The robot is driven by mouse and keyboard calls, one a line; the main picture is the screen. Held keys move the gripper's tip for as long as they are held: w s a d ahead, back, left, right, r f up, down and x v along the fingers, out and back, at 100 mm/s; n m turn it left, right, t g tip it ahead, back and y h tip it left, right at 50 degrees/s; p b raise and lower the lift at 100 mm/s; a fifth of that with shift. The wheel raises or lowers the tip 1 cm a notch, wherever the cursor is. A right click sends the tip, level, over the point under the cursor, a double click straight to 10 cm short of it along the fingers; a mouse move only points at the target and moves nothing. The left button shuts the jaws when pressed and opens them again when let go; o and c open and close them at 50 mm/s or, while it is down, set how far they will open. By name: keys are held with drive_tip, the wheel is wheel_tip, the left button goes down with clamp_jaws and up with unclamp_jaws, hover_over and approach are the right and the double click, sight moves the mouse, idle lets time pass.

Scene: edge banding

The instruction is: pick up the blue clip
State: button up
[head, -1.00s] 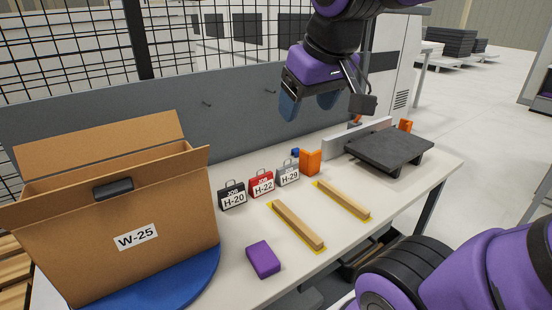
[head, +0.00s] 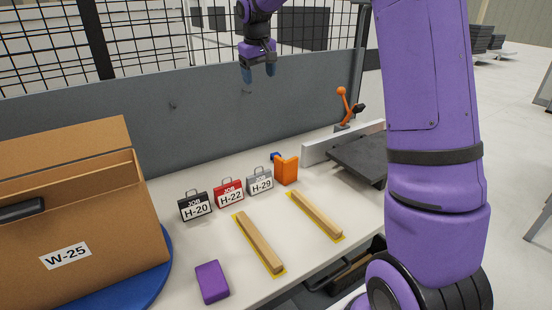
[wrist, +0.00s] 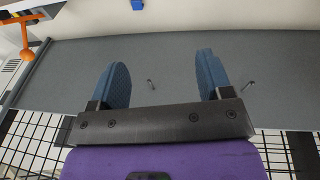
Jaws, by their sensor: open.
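The blue clip (head: 276,156) is a small blue shape on the table, just behind and left of the orange corner block (head: 286,170), which partly hides it. In the wrist view a small blue piece (wrist: 137,4), which looks like the clip, is cut by the top edge. My gripper (head: 259,75) is high in front of the grey back panel, above the clip and well apart from it. Its two blue fingers (wrist: 162,72) are spread with nothing between them.
Job tags H-20 (head: 195,206), H-22 (head: 229,193) and H-29 (head: 260,182) stand left of the clip. Two wooden strips (head: 259,243) (head: 316,215) and a purple block (head: 212,282) lie in front. A cardboard box (head: 100,225) fills the left. An orange lever (head: 343,104) rises behind right.

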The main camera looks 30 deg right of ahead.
drive_tip(key=w+d+f+g, duration=0.1)
drive_tip(key=w+d+f, duration=0.2)
drive_tip(key=w+f, duration=0.35)
drive_tip(key=w+d+f, duration=0.4)
drive_tip(key=w+f, duration=0.2)
drive_tip(key=f, duration=0.1)
drive_tip(key=shift+m+g+y, duration=0.5)
drive_tip(key=shift+m+y, duration=0.2)
drive_tip(key=w+d+f, duration=0.1)
drive_tip(key=d+f, duration=0.1)
drive_tip(key=f, duration=0.4)
drive_tip(key=w+d+f, duration=0.2)
drive_tip(key=d+f, duration=0.1)
drive_tip(key=f, duration=0.3)
drive_tip(key=w+d+f, duration=0.2)
drive_tip(key=d+f, duration=0.1)
drive_tip(key=f, duration=0.2)
drive_tip(key=shift+d+f, duration=0.1)
drive_tip(key=shift+f, duration=0.3)
wheel_tip(320, 180, down, 5)
drive_tip(key=shift+r, duration=0.1)
drive_tip(key=f, duration=0.2)
drive_tip(key=s+f, duration=0.1)
drive_tip(key=f, duration=0.2)
drive_tip(key=shift+f, duration=0.1)
drive_tip(key=c, duration=1)
